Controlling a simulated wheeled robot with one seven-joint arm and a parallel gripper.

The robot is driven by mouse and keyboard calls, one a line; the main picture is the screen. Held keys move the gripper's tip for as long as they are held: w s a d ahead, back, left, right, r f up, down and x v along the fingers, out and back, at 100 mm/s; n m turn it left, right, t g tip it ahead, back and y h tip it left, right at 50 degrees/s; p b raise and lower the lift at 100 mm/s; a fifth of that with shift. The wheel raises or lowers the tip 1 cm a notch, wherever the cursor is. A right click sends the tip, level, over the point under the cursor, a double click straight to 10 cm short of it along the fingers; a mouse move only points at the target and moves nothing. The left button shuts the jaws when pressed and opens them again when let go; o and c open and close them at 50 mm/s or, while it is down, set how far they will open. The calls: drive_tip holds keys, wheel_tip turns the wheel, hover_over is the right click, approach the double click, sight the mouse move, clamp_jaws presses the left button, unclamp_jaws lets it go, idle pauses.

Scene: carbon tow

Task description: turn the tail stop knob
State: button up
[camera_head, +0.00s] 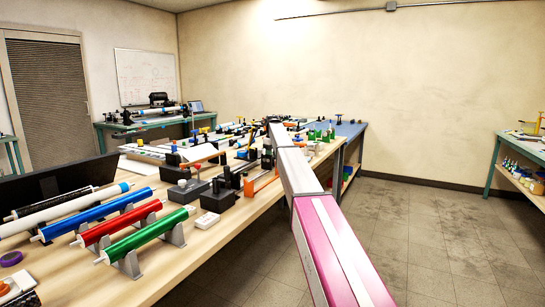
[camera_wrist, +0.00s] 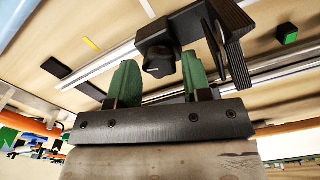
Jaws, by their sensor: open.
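In the wrist view, my gripper (camera_wrist: 160,74) has two green fingertips spread apart, with nothing gripped between them. A dark lobed knob (camera_wrist: 158,60), which looks like the tail stop knob, shows in the gap between the fingertips, slightly beyond them. Whether a fingertip touches it I cannot tell. The knob sits under a black block (camera_wrist: 158,35) on silver rails (camera_wrist: 110,64). A black ridged bracket (camera_wrist: 232,45) stands right of the right fingertip. In the head view my arm reaches over the bench and its end is too small to make out.
The long wooden bench (camera_head: 150,285) is crowded with colored tubes on stands, such as a red one (camera_head: 120,224), and small black fixtures. In the wrist view, a green-topped black box (camera_wrist: 287,35) lies at right. The floor (camera_head: 430,240) right of the bench is clear.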

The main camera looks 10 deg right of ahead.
drive_tip(key=shift+f, duration=0.2)
drive_tip(key=c, duration=0.7)
drive_tip(key=shift+o, duration=0.2)
drive_tip(key=shift+m, duration=0.3)
drive_tip(key=m, duration=0.6)
drive_tip(key=shift+m, duration=0.3)
drive_tip(key=m, duration=0.3)
drive_tip(key=shift+m, duration=2)
